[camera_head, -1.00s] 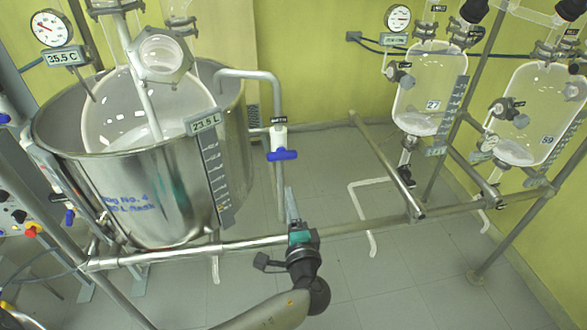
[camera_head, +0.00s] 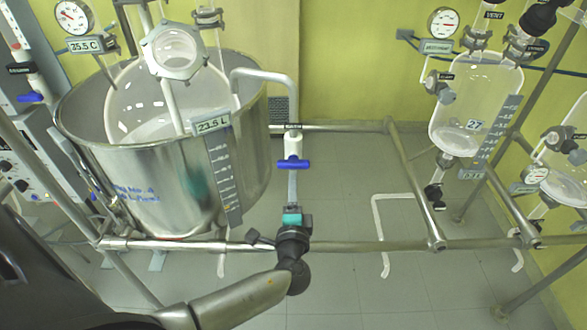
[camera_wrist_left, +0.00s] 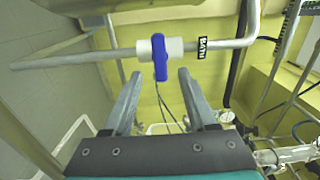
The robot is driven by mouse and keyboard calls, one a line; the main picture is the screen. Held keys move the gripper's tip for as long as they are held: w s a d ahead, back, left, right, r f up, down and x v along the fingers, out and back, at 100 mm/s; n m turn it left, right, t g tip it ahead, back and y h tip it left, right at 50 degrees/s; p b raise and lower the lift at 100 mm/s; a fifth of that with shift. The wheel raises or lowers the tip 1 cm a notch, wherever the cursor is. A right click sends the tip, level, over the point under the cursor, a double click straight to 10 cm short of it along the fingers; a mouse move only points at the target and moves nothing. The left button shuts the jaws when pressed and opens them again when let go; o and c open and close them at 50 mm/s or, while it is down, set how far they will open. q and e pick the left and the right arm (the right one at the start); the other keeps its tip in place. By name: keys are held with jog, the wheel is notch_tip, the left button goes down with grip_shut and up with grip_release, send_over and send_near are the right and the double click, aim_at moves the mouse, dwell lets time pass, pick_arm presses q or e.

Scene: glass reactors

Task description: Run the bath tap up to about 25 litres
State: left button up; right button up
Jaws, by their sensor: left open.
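The bath tap has a white valve body (camera_head: 293,145) and a blue handle (camera_head: 293,164) on the bent pipe beside the steel bath (camera_head: 150,185). In the left wrist view the blue handle (camera_wrist_left: 160,58) lies crosswise to its pipe. The bath's readout (camera_head: 211,124) appears to say 23.5 L, above a level scale (camera_head: 224,180). My left gripper (camera_head: 292,178) is open just below the handle in the head view. In the left wrist view its fingers (camera_wrist_left: 158,76) are apart, with the handle ahead between their tips and no clear contact. My right gripper is not in view.
A glass flask (camera_head: 150,100) sits in the bath. A metal frame rail (camera_head: 350,246) runs across near my left gripper. Glass vessels (camera_head: 470,110) stand at the right. A temperature dial (camera_head: 73,17) has a 35.5 C display. Grey floor shows behind the rail.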

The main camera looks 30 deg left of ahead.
aim_at(293, 167)
pick_arm(q)
jog(key=shift+x, duration=3.15)
jog(key=shift+c, duration=0.4)
grip_shut()
